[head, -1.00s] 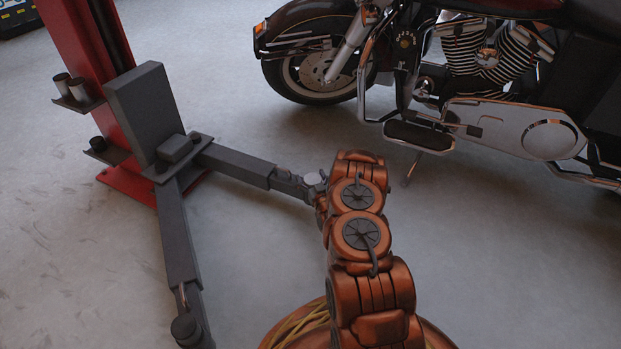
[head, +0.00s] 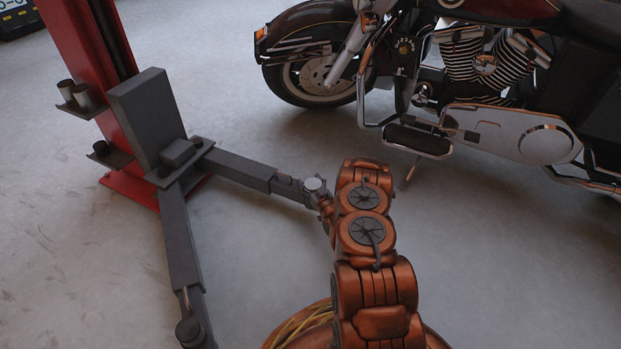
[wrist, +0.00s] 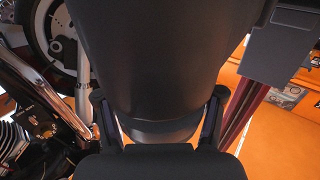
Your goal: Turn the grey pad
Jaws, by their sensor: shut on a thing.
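The grey pad (head: 314,184) is a small round piece at the free end of the lift's right-hand arm (head: 235,168). My gripper (head: 325,203) is at this pad, partly hidden by my copper-coloured arm in the head view. In the wrist view, the two dark fingers of my gripper (wrist: 162,122) stand on either side of a dark rounded thing, which I take to be the pad (wrist: 165,132). They are shut on it. The pad's turn angle cannot be read.
The red lift post (head: 90,70) with a grey box (head: 147,115) stands at left. A second lift arm (head: 180,240) runs toward the front, with another round pad (head: 189,330). A motorcycle (head: 510,135) stands at right. Floor between is clear.

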